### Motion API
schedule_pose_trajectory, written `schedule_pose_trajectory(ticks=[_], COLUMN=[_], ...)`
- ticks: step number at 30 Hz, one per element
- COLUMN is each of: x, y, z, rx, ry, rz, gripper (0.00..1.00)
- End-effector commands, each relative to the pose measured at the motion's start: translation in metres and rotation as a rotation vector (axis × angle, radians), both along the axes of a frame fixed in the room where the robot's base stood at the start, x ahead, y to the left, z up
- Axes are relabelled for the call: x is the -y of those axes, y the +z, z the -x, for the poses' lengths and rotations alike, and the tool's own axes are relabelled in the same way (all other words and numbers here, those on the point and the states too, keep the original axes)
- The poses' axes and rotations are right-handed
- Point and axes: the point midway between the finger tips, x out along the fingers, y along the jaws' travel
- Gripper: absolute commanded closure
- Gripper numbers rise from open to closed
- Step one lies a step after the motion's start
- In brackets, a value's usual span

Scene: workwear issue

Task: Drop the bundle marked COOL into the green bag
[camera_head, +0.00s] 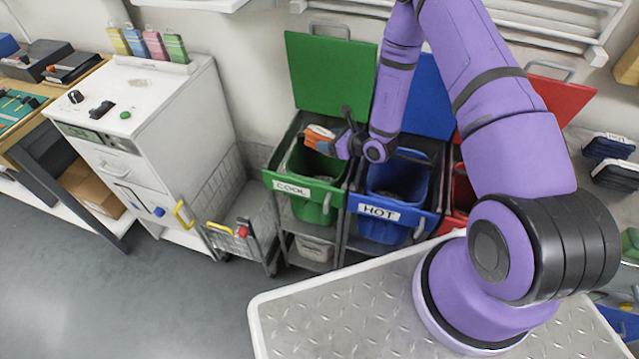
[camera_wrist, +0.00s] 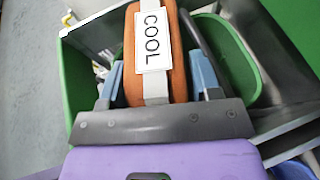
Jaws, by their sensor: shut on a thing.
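The orange bundle (camera_wrist: 182,62) has a white band and a label reading COOL. My gripper (camera_wrist: 162,80) is shut on it, with a blue finger on each side. In the head view the bundle (camera_head: 319,133) and my gripper (camera_head: 335,142) are over the opening of the green bag (camera_head: 305,189), whose front label reads COOL. In the wrist view the green bag's rim (camera_wrist: 236,50) shows behind and beside the bundle. The bundle appears to be above the bag's mouth; its exact height over the rim is hard to tell.
A blue bag (camera_head: 385,205) labelled HOT stands right of the green one, and a red bag (camera_head: 458,196) is partly hidden by my arm. The green lid (camera_head: 330,72) stands raised behind. A white cabinet (camera_head: 150,130) and wire basket (camera_head: 240,205) are at left.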

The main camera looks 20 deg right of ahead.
Motion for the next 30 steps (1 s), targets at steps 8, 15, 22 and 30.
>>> schedule_pose_trajectory(ticks=[8,15,22,30], x=[0.000,0.001,0.017,0.046], y=[0.000,0.001,0.012,0.031], z=[0.000,0.001,0.022,0.058], rx=[0.000,0.000,-0.001,-0.001], ry=[0.000,0.000,-0.003,-0.003], rz=[0.000,0.000,0.000,0.000], gripper=[0.13,0.13,0.13,0.13])
